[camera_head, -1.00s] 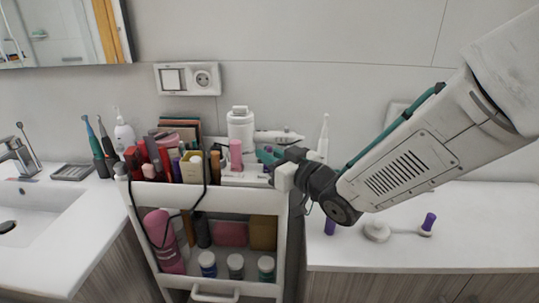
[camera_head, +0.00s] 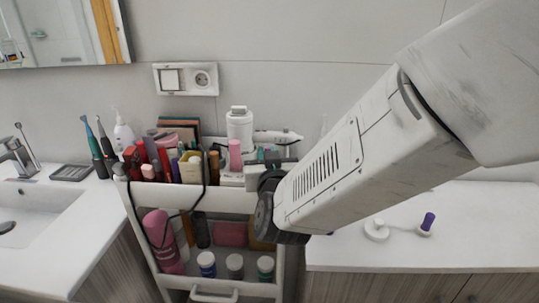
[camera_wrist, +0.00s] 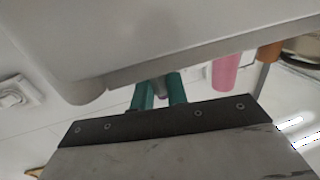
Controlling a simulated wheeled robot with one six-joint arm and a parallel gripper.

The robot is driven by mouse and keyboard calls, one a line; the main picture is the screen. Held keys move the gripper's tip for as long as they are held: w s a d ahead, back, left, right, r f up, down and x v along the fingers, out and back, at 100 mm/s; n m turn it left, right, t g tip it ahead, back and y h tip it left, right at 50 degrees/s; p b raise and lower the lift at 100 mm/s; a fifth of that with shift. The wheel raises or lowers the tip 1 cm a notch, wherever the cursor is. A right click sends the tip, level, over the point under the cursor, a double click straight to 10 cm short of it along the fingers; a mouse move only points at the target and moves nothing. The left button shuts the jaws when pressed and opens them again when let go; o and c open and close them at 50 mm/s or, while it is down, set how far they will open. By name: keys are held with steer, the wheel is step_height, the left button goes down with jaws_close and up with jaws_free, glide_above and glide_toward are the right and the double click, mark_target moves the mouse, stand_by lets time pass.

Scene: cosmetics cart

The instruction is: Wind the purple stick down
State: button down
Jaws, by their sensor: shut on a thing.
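In the head view, my arm reaches from the upper right to the cart's right end. My gripper is at the cart's top tray, near the pink bottle (camera_head: 235,155), and the held piece cannot be made out there.
The white cart (camera_head: 190,196) has a crowded top tray and bottles on its lower shelf. A white bottle (camera_head: 239,126) stands behind the pink one. On the right counter (camera_head: 475,240), a purple cylinder (camera_head: 428,221) stands by a white round-headed item (camera_head: 376,231).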

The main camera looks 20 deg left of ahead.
steer(key=m+h, duration=0.2)
steer(key=h, duration=0.1)
steer(key=m+t+h, duration=0.1)
steer(key=m+h, duration=0.1)
steer(key=h, duration=0.2)
steer(key=shift+a+m+t, duration=0.1)
steer(key=shift+m+t, duration=0.2)
steer(key=shift+m+h, duration=1.7)
steer(key=shift+h, duration=0.9)
steer(key=shift+g+h, duration=0.3)
steer(key=shift+g, duration=0.1)
steer(key=c, duration=1.5)
jaws_free()
steer(key=shift+o, duration=0.2)
steer(key=v, duration=0.7)
steer(key=shift+s, duration=0.35)
